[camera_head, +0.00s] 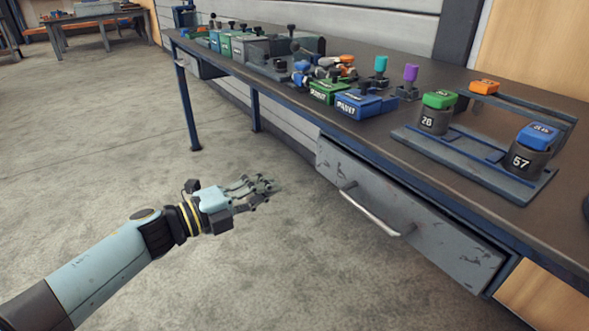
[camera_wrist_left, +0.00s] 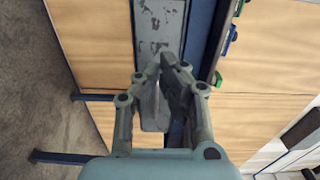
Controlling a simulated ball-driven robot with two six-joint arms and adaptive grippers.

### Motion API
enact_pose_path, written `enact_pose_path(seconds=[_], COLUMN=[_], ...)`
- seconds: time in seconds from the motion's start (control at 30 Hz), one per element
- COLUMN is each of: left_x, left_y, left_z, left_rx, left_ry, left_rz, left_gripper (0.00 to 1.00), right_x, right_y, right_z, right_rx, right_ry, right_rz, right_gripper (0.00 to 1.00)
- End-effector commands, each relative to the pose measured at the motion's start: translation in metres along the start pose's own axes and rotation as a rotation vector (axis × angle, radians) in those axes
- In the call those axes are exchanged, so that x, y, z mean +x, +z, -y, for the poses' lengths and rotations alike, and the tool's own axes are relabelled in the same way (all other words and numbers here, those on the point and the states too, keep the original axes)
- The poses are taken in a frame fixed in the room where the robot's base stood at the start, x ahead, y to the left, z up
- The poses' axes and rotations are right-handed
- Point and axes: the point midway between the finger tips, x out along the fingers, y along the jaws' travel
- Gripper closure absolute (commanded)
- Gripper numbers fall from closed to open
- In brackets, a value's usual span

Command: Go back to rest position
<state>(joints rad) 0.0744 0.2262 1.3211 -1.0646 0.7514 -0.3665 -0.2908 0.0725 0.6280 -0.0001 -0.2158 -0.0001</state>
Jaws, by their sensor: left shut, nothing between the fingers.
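My left gripper (camera_head: 262,188) is shut and empty. It is held out over the open floor, to the left of the workbench (camera_head: 395,155) and apart from it. In the left wrist view the fingertips of my left gripper (camera_wrist_left: 165,65) come close together with nothing held, and the bench's grey drawer front (camera_wrist_left: 160,25) shows beyond them. The flanged pipe cannot be clearly made out in either view. My right gripper is not in view.
The grey drawer (camera_head: 400,215) with its bar handle (camera_head: 370,212) faces the arm. On the bench stand a green-topped canister (camera_head: 436,112), a blue-topped canister (camera_head: 533,150), green and blue boxes and several small parts. Concrete floor (camera_head: 100,190) is clear around the arm.

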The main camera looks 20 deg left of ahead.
Motion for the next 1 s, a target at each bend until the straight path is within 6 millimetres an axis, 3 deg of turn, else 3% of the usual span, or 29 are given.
enact_pose_path(seconds=[0.13,0.23,0.37,0.5,0.57,0.7,0.83,1.0], left_x=[-0.005,-0.016,-0.054,-0.124,-0.157,-0.242,-0.326,-0.419], left_y=[-0.002,-0.015,-0.039,-0.054,-0.064,-0.098,-0.144,-0.208], left_z=[-0.002,-0.019,-0.083,-0.176,-0.213,-0.287,-0.341,-0.38], left_rx=[-0.004,-0.037,-0.223,-0.552,-0.682,-0.954,-1.175,-1.405], left_ry=[0.003,0.03,0.111,0.241,0.299,0.436,0.561,0.696], left_rz=[0.0,0.001,0.085,0.345,0.466,0.751,1.024,1.359], left_gripper=[1.0,1.0,1.0,1.0,1.0,1.0,1.0,1.0], right_x=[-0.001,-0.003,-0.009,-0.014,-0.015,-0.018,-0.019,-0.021], right_y=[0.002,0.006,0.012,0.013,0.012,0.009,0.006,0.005], right_z=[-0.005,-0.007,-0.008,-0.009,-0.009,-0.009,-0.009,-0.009], right_rx=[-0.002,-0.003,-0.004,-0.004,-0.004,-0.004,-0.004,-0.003], right_ry=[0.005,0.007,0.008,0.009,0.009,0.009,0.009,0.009], right_rz=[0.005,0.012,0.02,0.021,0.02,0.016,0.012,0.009], right_gripper=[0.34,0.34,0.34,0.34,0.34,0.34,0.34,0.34])
